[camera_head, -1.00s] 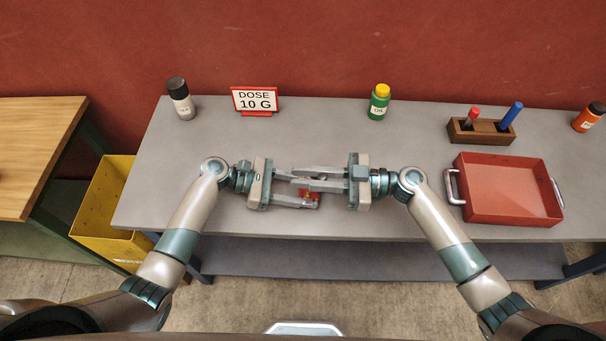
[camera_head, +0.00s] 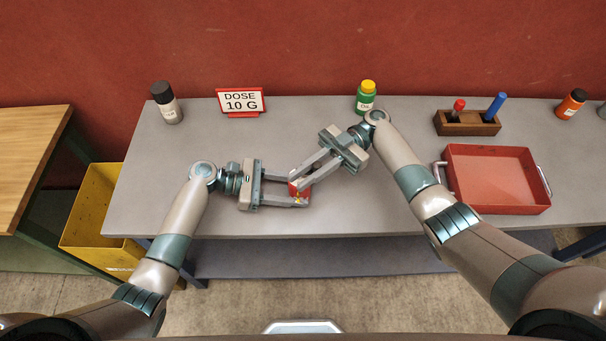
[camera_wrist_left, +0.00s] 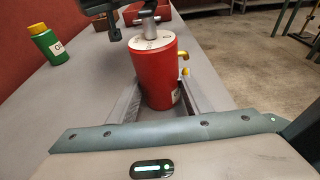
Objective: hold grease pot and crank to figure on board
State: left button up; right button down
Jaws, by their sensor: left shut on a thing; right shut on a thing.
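The red grease pot (camera_head: 299,188) stands near the front edge of the bench. My left gripper (camera_head: 300,188) is shut on its body from the left. In the left wrist view the pot (camera_wrist_left: 158,75) is a red cylinder with a pale marked top and a brass-coloured spout on its right side. My right gripper (camera_head: 298,180) comes in over the pot from the back right and is shut on the crank (camera_wrist_left: 149,22) above the top. The figure board (camera_head: 241,101) reads "DOSE 10 G" and stands at the back left. The pot's dial marks are too small to read.
A dark-capped bottle (camera_head: 166,102), a green bottle (camera_head: 366,97) and an orange bottle (camera_head: 571,103) stand along the back. A wooden holder (camera_head: 466,124) with pens and a red tray (camera_head: 496,205) are at right. A yellow bin (camera_head: 88,215) stands left of the bench.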

aim_at(321, 165)
pick_arm(q)
jog(key=shift+d, duration=0.1)
pick_arm(e)
jog(key=shift+f, duration=0.1)
jog(key=c, duration=1.7)
grip_release()
jog(key=shift+o, duration=0.2)
jog(key=v, duration=0.7)
jog(key=shift+w+d, duration=0.2)
notch_tip(321, 165, up, 6)
pick_arm(q)
jog(key=o, duration=0.9)
jog(key=shift+c, duration=0.2)
